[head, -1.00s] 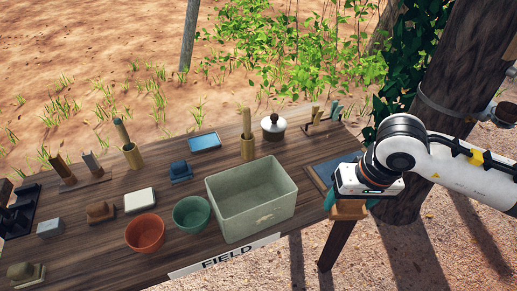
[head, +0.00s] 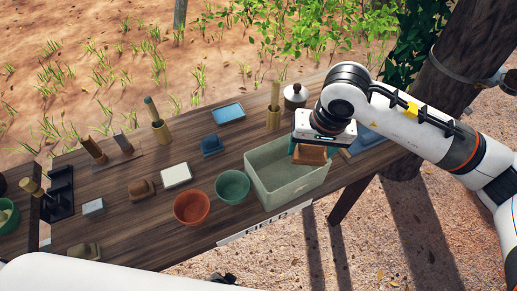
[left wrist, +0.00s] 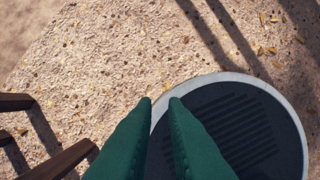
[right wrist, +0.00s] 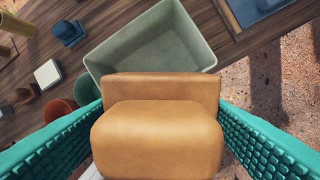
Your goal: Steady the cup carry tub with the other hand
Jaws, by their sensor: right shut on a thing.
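The grey-green tub (head: 289,194) stands on the plank table near its front edge, and it also shows in the right wrist view (right wrist: 150,45). It looks empty where I can see inside. My right gripper (head: 310,148) is shut on a tan stepped block (right wrist: 158,135), with a teal finger on each side. In the head view the block (head: 309,155) overlaps the tub's right far part; its exact height over the rim is unclear. My left gripper (left wrist: 160,102) has its green fingertips a narrow gap apart with nothing between them, over gravel, away from the tub.
A green bowl (head: 233,186) stands close left of the tub, with an orange bowl (head: 191,207) beside it. A lidded pot (head: 295,95) and a bamboo holder (head: 273,118) stand behind. A FIELD label (head: 265,222) runs along the front edge. A blue mat (head: 367,137) lies right.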

